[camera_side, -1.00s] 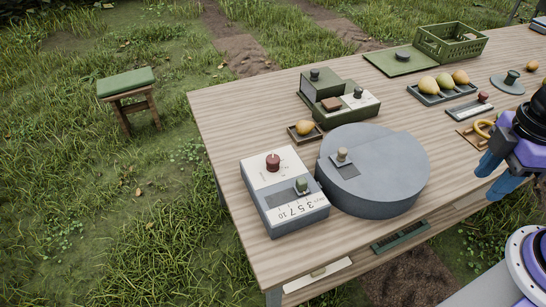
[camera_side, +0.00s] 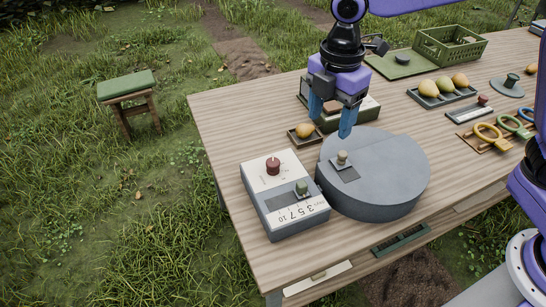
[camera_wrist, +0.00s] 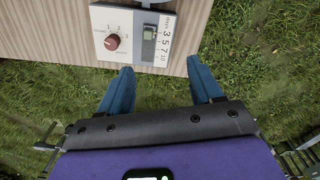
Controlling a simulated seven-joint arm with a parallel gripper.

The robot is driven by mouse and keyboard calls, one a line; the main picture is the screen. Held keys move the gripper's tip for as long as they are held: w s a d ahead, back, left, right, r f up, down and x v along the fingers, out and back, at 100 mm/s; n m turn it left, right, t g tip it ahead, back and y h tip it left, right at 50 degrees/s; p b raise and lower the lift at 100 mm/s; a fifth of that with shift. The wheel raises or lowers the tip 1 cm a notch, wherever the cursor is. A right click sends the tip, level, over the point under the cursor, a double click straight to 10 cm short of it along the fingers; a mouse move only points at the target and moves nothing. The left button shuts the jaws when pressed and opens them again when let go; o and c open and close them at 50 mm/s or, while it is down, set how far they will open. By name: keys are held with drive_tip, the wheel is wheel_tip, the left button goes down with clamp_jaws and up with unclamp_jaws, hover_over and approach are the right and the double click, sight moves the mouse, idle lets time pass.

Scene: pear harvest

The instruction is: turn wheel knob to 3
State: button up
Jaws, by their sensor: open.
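A control box (camera_side: 290,218) with a white top stands near the table's left front edge. A dark red round knob (camera_side: 273,167) sits on it, with small printed marks around it. The knob shows in the wrist view (camera_wrist: 112,42) too, with a small pale mark on it; which number it points at I cannot tell. A green slider (camera_side: 302,188) stands beside a "Days 3 5 7 10" scale. My gripper (camera_side: 331,115) is open and empty, pointing down above the table behind the grey drum and clear of the knob. Its blue fingers also show in the wrist view (camera_wrist: 158,75).
A large grey drum (camera_side: 395,165) with a tan peg (camera_side: 342,157) stands right of the box. Behind it are a small tray with a yellow fruit (camera_side: 304,130) and a green box (camera_side: 365,110), partly hidden by my gripper. A pear tray (camera_side: 443,97) stands farther back.

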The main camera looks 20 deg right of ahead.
sight(273, 162)
drive_tip(key=w+a+f+n, duration=0.2)
drive_tip(key=w+a+n, duration=0.1)
drive_tip(key=w, duration=0.3)
drive_tip(key=w+a+f+n, duration=0.2)
drive_tip(key=w+a, duration=0.1)
drive_tip(key=w, duration=0.3)
wheel_tip(273, 162, down, 17)
drive_tip(key=shift+w+r, duration=0.1)
drive_tip(key=c, duration=1.1)
